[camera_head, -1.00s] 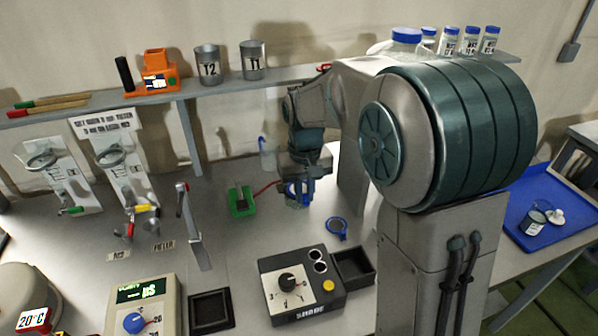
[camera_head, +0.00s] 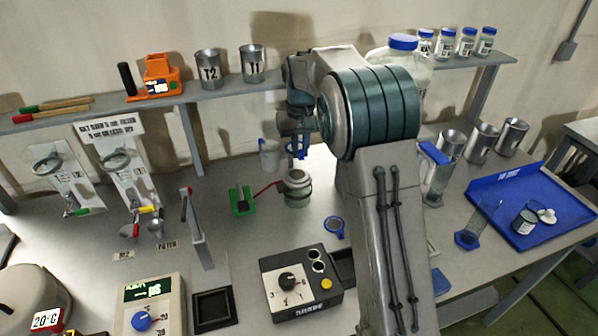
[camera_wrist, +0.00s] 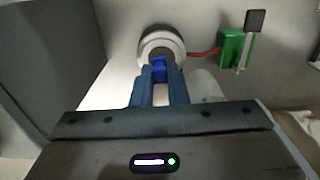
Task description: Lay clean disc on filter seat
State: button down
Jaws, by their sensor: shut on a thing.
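The filter seat (camera_head: 297,188) is an upright round metal vessel with a red hose, standing on the bench. My gripper (camera_head: 297,150) is above and slightly behind it, apart from it in the head view. In the wrist view the fingers (camera_wrist: 159,84) are shut on a small bright blue piece (camera_wrist: 160,68). The seat's round rim (camera_wrist: 160,38) lies beyond this piece, which overlaps its lower edge there. I cannot tell whether the piece belongs to the clean disc; no disc face shows clearly in the grip. A blue-rimmed round item (camera_head: 335,226) lies on the bench right of the seat.
A green block (camera_head: 243,201) stands left of the seat, by the red hose. A clear jug (camera_head: 269,156) stands close behind. A black control box (camera_head: 300,283) is in front. The blue tray (camera_head: 535,205) is far right.

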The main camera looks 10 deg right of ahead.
aim_at(300, 181)
notch_tip(300, 181, down, 8)
jog(key=shift+f+p, duration=0.15)
jog(key=shift+p, duration=0.55)
jog(key=shift+f, duration=0.1)
jog(key=c, duration=1.4)
grip_release()
jog(key=shift+c, duration=0.2)
